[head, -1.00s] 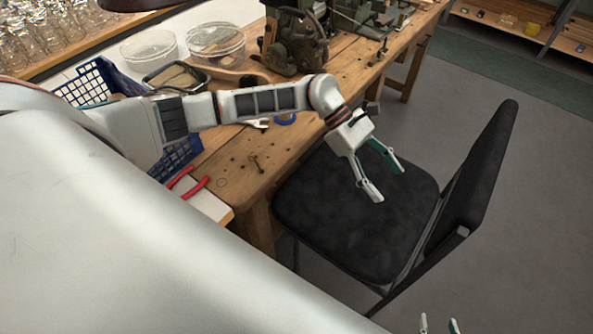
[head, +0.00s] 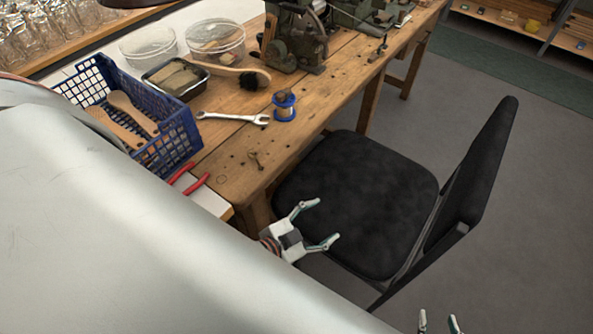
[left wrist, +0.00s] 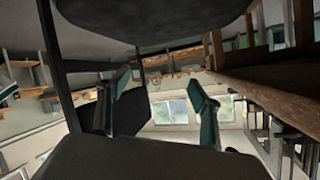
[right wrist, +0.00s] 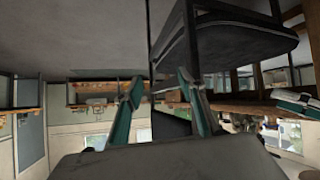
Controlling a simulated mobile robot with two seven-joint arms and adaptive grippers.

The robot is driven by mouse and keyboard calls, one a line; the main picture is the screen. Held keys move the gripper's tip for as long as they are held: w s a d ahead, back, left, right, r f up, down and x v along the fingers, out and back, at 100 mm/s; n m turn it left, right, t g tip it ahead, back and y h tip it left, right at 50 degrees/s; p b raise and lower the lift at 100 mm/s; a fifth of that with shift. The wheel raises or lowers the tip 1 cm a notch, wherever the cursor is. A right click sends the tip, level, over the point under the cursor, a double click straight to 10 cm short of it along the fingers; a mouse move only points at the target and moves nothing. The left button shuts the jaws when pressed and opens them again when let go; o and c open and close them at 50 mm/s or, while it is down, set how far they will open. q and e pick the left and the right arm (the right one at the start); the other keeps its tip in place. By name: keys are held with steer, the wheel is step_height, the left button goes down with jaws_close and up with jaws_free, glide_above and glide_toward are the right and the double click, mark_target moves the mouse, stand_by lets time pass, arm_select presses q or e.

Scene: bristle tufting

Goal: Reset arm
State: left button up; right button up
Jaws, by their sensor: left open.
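My left gripper (head: 326,222) is in front of the bench's near edge, over the near-left part of the chair seat in the head view. Its fingers are spread and empty, and they also stand apart in the left wrist view (left wrist: 160,82). My right gripper (head: 438,320) shows only its fingertips at the bottom edge of the head view, below the chair. Its fingers are apart with nothing between them in the right wrist view (right wrist: 160,85). Most of my left arm is hidden behind my own pale body.
A black chair (head: 360,190) stands close to the wooden bench (head: 335,85). On the bench are a blue basket (head: 180,135), a wrench (head: 235,118), a spool (head: 285,105), a brush (head: 235,72), red-handled pliers (head: 190,180) and a green machine (head: 295,40). Floor right of the chair is clear.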

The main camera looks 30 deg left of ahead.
arm_select(q)
steer(key=s+a+f+n+g+y, duration=0.1)
steer(key=s+a+f+n+g, duration=0.1)
steer(key=s, duration=0.4)
step_height(320, 180, down, 3)
steer(key=shift+s+a+r+n, duration=0.1)
steer(key=shift+s+a+n, duration=0.2)
steer(key=shift+a+n, duration=0.5)
steer(key=shift+d, duration=0.1)
